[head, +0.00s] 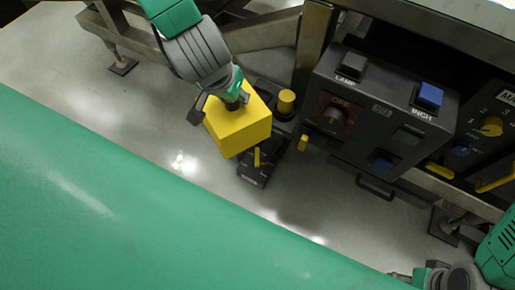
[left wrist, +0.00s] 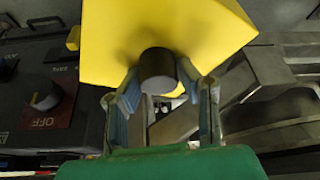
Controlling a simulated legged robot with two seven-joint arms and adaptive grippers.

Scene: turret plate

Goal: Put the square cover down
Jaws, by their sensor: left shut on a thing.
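The square cover (head: 240,128) is a yellow block with a dark round knob on top. My left gripper (head: 232,101) is shut on the knob. In the left wrist view the cover (left wrist: 200,35) and its knob (left wrist: 158,70) are between the fingers. The cover is tilted and hides part of a dark plate (head: 250,181) behind it; I cannot tell whether they touch. A yellow round piece (head: 286,101) and a thin yellow lever (head: 257,157) show beside it. My right gripper (head: 425,277) shows only partly at the lower right edge, its fingers unclear.
A dark control box (head: 375,115) with lamp and inch buttons and a rotary switch stands right of the cover. A metal frame (head: 312,50) rises behind. My green body fills the lower left. Grey floor (head: 120,110) is clear left of the cover.

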